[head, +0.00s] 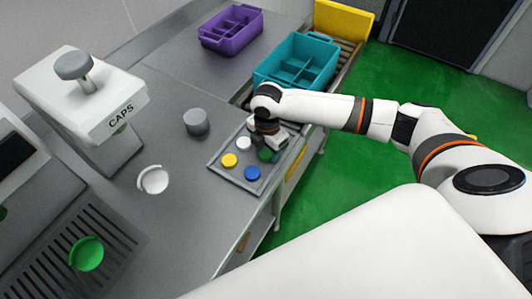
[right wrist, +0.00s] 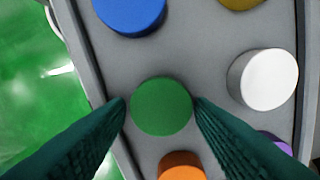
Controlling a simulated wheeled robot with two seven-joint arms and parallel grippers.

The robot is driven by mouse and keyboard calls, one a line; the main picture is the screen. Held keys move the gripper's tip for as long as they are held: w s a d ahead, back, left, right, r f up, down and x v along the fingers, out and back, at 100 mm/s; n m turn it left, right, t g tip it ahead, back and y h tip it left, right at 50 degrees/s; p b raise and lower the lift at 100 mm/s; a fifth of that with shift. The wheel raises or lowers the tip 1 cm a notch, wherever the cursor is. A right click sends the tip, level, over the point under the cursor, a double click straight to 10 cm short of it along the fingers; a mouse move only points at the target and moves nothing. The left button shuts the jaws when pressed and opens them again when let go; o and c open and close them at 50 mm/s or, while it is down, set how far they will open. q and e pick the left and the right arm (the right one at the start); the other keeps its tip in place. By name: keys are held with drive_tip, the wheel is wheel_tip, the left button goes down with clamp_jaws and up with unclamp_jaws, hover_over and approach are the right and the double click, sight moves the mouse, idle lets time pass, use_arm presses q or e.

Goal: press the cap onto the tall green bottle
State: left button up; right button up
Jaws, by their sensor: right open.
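A green cap (right wrist: 161,106) lies on the grey cap tray (right wrist: 205,45) in the right wrist view. My right gripper (right wrist: 160,112) is open, with one dark fingertip on each side of this cap. The fingertips are close to its edges; I cannot tell whether they touch. In the head view the right gripper (head: 270,142) is over the right part of the tray (head: 234,183), and the green cap (head: 267,155) shows beside it. I cannot make out a tall green bottle. My left gripper is not in view.
Blue (right wrist: 130,12), white (right wrist: 265,78) and orange (right wrist: 181,167) caps surround the green one. A CAPS press (head: 85,95), a white round holder (head: 153,181) and a green round piece (head: 86,254) stand left. Teal (head: 300,62) and purple (head: 231,28) crates stand behind.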

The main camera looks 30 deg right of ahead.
sight(267, 153)
drive_tip(key=c, duration=0.7)
wheel_tip(267, 153, up, 10)
drive_tip(key=shift+r+b, duration=0.1)
drive_tip(key=shift+b, duration=0.5)
